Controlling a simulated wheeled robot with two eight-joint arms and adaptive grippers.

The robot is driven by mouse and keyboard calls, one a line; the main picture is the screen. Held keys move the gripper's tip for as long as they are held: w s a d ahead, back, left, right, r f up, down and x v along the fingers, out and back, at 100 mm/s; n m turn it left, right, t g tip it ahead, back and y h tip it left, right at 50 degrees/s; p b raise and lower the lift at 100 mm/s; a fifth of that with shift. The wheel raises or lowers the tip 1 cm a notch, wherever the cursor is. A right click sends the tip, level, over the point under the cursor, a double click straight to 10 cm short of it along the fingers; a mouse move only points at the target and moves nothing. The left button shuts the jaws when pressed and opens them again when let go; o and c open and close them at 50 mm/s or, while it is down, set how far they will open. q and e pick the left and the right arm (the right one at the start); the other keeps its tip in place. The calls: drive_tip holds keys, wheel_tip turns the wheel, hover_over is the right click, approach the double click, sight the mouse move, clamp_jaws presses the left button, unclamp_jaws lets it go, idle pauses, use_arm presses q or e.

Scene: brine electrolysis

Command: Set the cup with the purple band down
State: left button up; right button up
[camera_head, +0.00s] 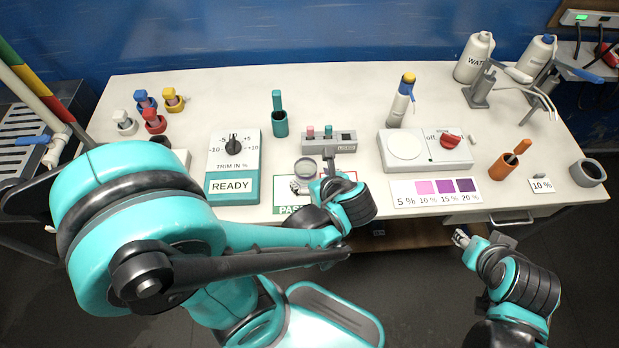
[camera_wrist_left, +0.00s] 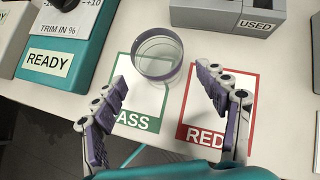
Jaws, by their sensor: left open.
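The cup (camera_head: 305,169) is clear, with a dark purplish band at its rim. In the left wrist view the cup (camera_wrist_left: 158,56) appears upright and empty on the upper part of the green-bordered PASS card (camera_wrist_left: 133,124). My left gripper (camera_head: 313,186) is open. In the left wrist view its purple-padded fingers (camera_wrist_left: 164,82) are spread on either side of the cup's near part, with gaps, so it does not hold the cup. My right gripper (camera_head: 461,238) is off the table's front edge; its jaws are too small to judge.
The grey USED rack (camera_head: 318,146) stands behind the cup, and the READY trim box (camera_head: 232,185) left. A white stirrer unit (camera_head: 425,151) and concentration chart (camera_head: 434,193) are to the right.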

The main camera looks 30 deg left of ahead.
sight(310, 178)
use_arm(q)
drive_tip(key=b+x, duration=0.2)
drive_tip(key=x, duration=0.3)
drive_tip(key=shift+f+b, duration=0.2)
drive_tip(key=shift+b, duration=0.2)
drive_tip(key=shift+w+a+f, duration=0.3)
drive_tip(key=shift+w, duration=0.05)
drive_tip(key=shift+r, duration=0.1)
drive_tip(key=c, duration=1.5)
drive_tip(key=shift+r, duration=0.1)
